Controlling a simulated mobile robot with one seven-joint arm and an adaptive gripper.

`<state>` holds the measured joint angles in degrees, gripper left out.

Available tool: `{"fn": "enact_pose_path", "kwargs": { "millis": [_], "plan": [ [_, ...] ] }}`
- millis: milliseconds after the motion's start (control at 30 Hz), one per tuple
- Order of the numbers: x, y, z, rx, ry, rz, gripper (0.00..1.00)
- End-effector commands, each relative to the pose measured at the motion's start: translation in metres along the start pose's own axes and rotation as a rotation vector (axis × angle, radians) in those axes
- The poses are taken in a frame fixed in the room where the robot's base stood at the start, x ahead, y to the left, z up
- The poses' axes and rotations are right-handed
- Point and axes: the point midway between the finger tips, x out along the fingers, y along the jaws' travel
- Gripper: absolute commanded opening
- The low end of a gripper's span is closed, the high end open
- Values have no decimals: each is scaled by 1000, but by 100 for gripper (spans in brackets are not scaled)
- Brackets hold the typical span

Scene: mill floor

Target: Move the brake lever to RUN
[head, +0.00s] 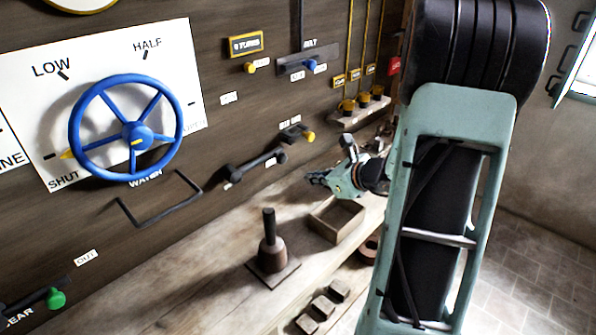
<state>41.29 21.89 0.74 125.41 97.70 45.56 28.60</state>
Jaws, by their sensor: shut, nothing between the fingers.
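No readable label marks the brake lever, so I cannot tell for sure which it is. A dark lever with a black end (255,164) lies along the wall panel, a small white label near its right end. A shorter dark lever with a yellow knob (298,134) sits above and right of it, under small labels too small to read. My gripper (313,179) is shut and empty, its fingers pointing left, below and right of both levers and apart from them.
A blue handwheel (137,128) is on a white plate at left. A green-knobbed lever (54,299) is at lower left. On the wooden bench stand a handled block (272,254) and an open wooden box (337,221). A blue-knobbed slider (309,64) is above. Bare bench shows at lower left.

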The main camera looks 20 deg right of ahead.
Motion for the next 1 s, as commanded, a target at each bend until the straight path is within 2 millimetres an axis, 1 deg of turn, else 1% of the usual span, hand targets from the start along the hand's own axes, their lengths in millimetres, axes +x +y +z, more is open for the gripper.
{"fn": "enact_pose_path", "kwargs": {
  "millis": [167, 400, 500, 533, 600, 700, 833, 1000],
  "plan": [
    [28, 2, -1, 1, 0, 5, 0],
    [78, 2, -1, 1, 1, 5, 0],
    [96, 2, 0, 0, 1, 4, 0],
    [97, 0, 4, 0, 0, 1, 0],
    [88, -1, 20, -3, -2, -1, 0],
    [84, 0, 30, -2, -1, 0, 0],
    [82, 0, 37, 0, 0, 0, 0],
    [82, 0, 38, 0, 0, 1, 0]
  ]
}}
